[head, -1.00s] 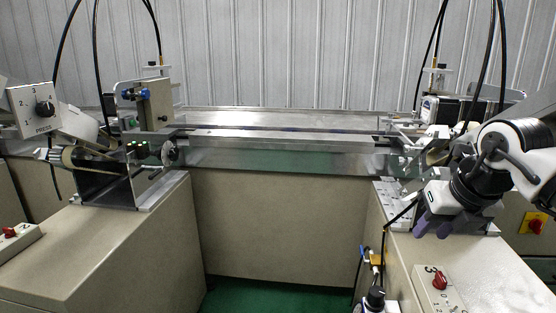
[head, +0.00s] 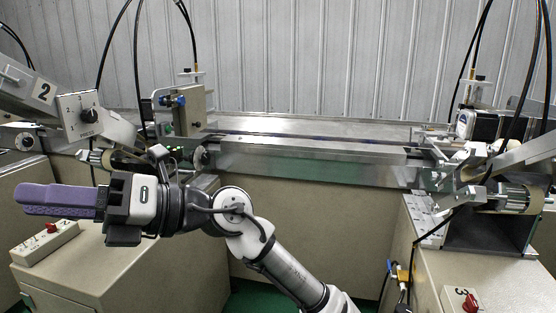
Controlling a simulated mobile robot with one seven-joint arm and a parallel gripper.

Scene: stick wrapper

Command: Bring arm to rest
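My gripper (head: 58,200) is at the left of the head view. Its purple fingers point left and lie level, seen from the side. They overlap in this view, so the gap between them cannot be made out. No object shows at the fingertips. My arm comes up from the bottom middle and bends left at the wrist. The gripper appears in front of the left machine cabinet (head: 165,265), near a switch box (head: 45,242) with a red knob.
A metal conveyor bed (head: 300,163) runs across the middle. A dial box (head: 85,115) and a roller unit stand at the left. Another roller unit (head: 515,197) is on the right cabinet (head: 460,270), with a second red-knob switch box (head: 465,300). Black cables hang above.

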